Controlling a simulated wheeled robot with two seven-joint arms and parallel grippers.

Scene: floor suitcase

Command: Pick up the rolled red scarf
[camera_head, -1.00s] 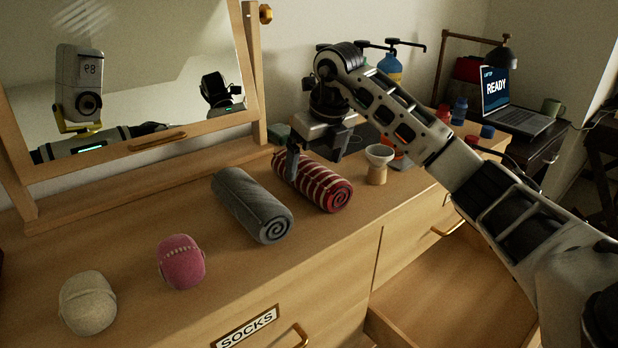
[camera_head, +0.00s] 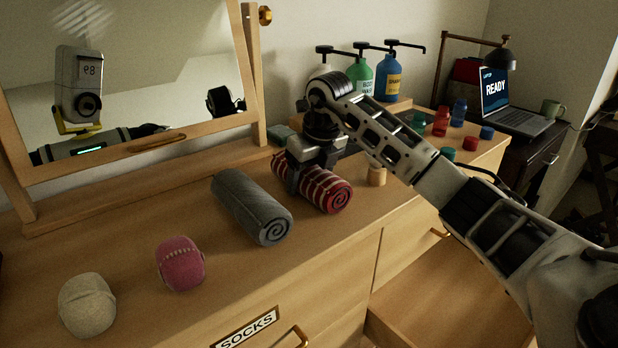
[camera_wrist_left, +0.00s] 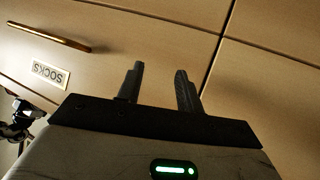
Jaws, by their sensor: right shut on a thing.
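The rolled red scarf (camera_head: 334,197), with pale stripes and a spiral end, lies on the dresser top to the right of a grey roll. My right gripper (camera_head: 297,180) has come down over the scarf and is shut on it, with one finger showing at its left side. The far finger is hidden. The scarf appears to rest on the wood. My left gripper (camera_wrist_left: 160,85) shows in the left wrist view, its two fingers apart and empty, in front of the drawer fronts.
The grey roll (camera_head: 252,207) lies close on the left. A pink bundle (camera_head: 181,263) and a cream bundle (camera_head: 87,304) sit further left. A small cup (camera_head: 377,176) stands just right of the scarf, partly hidden. Pump bottles (camera_head: 387,76) stand behind. An open drawer (camera_head: 450,290) is below.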

